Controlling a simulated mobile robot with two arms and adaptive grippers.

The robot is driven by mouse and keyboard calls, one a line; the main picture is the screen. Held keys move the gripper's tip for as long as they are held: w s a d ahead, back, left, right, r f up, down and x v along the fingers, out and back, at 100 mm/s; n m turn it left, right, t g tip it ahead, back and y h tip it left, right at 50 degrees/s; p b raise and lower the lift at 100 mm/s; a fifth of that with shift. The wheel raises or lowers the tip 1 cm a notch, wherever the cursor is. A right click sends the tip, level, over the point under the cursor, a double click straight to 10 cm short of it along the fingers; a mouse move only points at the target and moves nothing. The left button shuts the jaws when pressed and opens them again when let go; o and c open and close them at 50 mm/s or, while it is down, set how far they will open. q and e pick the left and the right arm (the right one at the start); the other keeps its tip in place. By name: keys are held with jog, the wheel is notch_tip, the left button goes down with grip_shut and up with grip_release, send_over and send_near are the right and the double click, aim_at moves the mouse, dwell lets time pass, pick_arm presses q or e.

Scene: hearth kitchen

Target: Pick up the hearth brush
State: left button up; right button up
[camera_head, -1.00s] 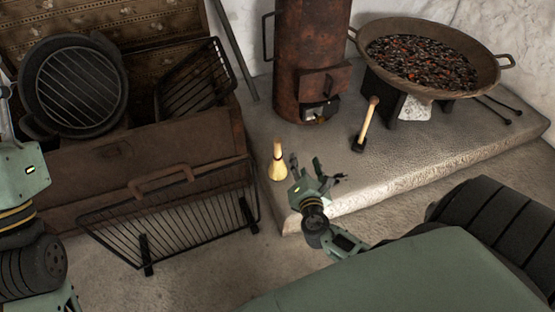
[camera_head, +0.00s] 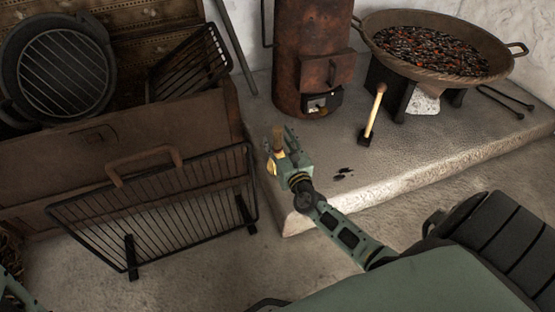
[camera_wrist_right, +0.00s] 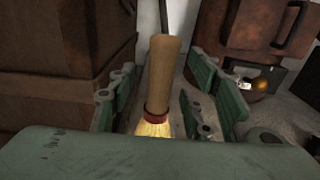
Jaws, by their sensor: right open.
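The hearth brush (camera_wrist_right: 163,78) has a wooden handle, a red band and pale yellow bristles. In the right wrist view it stands upright between the two open fingers of my right gripper (camera_wrist_right: 165,100), with a gap on each side. In the head view the brush (camera_head: 279,140) stands on the left end of the stone hearth (camera_head: 330,160), partly hidden by my right gripper (camera_head: 279,152). My left gripper is not in view; only a bit of my left arm shows at the lower left corner.
A black grate (camera_head: 170,215) leans before a wooden chest (camera_head: 50,165) on the left. A rusty stove (camera_head: 308,60) stands behind. A small mallet-like tool (camera_head: 373,115) and a pan of embers (camera_head: 428,72) on a stand are to the right.

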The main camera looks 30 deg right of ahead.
jog(key=shift+w+d, duration=0.1)
jog(key=shift+w, duration=0.4)
grip_shut()
